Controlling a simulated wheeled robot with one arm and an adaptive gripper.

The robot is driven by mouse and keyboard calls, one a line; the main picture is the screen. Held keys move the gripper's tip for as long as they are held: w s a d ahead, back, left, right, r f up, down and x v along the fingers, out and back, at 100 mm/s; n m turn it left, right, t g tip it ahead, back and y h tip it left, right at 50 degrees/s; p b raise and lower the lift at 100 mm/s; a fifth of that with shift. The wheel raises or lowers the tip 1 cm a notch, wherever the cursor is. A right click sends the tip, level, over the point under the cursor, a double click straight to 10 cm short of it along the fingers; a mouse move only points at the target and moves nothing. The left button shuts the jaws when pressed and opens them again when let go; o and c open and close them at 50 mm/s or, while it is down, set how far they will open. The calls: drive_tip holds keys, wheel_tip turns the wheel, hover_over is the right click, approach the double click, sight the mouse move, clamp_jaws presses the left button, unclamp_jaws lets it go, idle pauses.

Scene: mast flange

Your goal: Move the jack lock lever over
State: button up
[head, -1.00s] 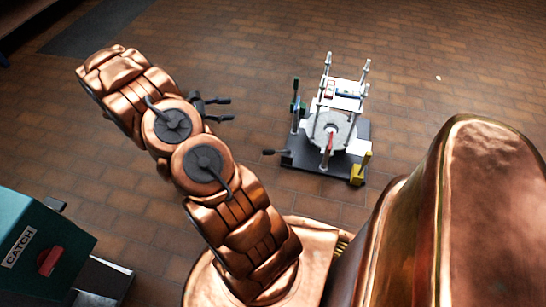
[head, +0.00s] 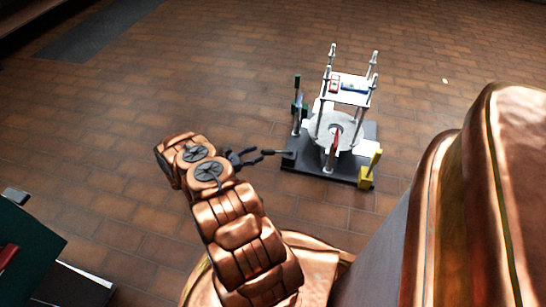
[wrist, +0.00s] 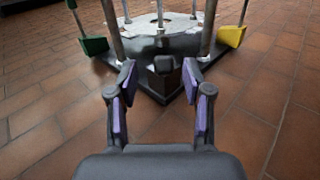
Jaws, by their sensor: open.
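The mast stand has a dark base plate (head: 330,168) on the floor, with a round grey flange and upright posts on it. A short lever with a black knob (head: 268,152) sticks out from the base's near left corner; I take it for the jack lock lever. In the wrist view its dark knob (wrist: 164,63) points at me, framed between the fingertips and seemingly just ahead of them. My gripper (head: 254,157) is open beside that knob; its purple-padded fingers (wrist: 159,78) hold nothing. Whether a pad touches the knob cannot be told.
A yellow lever (head: 370,170) stands at the base's right corner, a green one (head: 298,108) at the left, and a red one (head: 334,143) in the middle. A teal box (head: 25,245) is at lower left. Open brick floor surrounds the stand.

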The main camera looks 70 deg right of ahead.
sight(273, 150)
drive_tip(key=s+d+f+b, duration=0.2)
drive_tip(key=s+d, duration=0.1)
drive_tip(key=s+d+f+b, duration=0.1)
drive_tip(key=d, duration=0.1)
drive_tip(key=shift+s, duration=0.4)
drive_tip(key=shift+x, duration=0.8)
drive_tip(key=shift+r, duration=0.15)
clamp_jaws()
